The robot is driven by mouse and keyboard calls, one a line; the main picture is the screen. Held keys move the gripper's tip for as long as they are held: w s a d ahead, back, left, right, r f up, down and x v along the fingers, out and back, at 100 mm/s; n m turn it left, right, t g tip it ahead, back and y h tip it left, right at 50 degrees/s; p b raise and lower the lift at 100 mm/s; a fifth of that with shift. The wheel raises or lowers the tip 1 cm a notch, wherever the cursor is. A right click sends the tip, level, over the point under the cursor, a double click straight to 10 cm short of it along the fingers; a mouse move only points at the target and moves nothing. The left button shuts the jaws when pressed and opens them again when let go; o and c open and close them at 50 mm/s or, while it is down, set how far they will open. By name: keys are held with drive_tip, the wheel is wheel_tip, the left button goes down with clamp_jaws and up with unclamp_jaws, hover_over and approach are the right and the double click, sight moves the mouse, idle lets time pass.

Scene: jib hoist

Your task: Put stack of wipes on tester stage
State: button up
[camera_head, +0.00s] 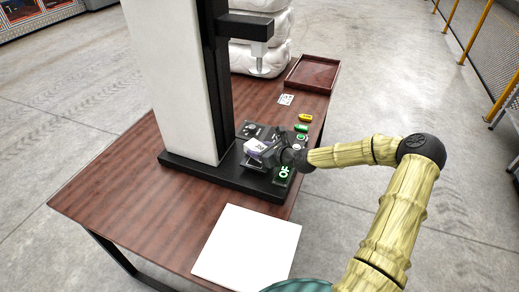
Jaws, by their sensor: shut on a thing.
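The stack of wipes (258,147) looks like a small white block with a purple side. My gripper (272,151) is dark and shut on it, at the front of the tester. The tester has a dark base (205,176), a tall white and black column (223,90) and a head with a metal plunger (259,65) above. The stage area lies under the plunger and is partly hidden by my gripper and the wipes. I cannot tell whether the wipes touch the stage.
A green-lit display (284,172) sits beside my gripper. A yellow item (305,118) and a green item (301,127) lie behind it. A white sheet (248,247) lies at the table's front. A brown tray (312,74) and white sacks (262,30) stand at the back. The table's left side (120,200) is clear.

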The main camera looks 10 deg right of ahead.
drive_tip(key=o, duration=1)
drive_tip(key=shift+r, duration=0.1)
drive_tip(key=v, duration=1.2)
